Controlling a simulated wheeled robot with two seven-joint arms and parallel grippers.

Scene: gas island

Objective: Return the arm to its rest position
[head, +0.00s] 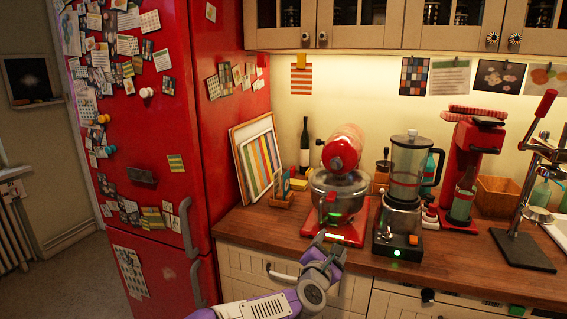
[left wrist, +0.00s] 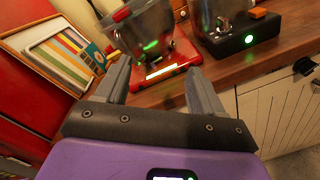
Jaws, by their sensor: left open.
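My left gripper (head: 326,243) is in front of the counter's front edge, just below the red stand mixer (head: 343,150). In the left wrist view my left gripper (left wrist: 158,88) shows two grey fingers spread apart with nothing between them. The red mixer base (left wrist: 166,66) with its lit strip lies beyond the fingertips, and I see no clear contact. The purple and white left arm (head: 262,306) comes in from the bottom. My right gripper does not show in either view.
A blender (head: 404,195) with a green light stands right of the mixer on the wooden counter (head: 455,254). A red fridge (head: 150,130) stands at the left. A red bottle machine (head: 470,160) and a lever press (head: 525,215) stand farther right. Cabinet doors (head: 245,265) lie below the counter.

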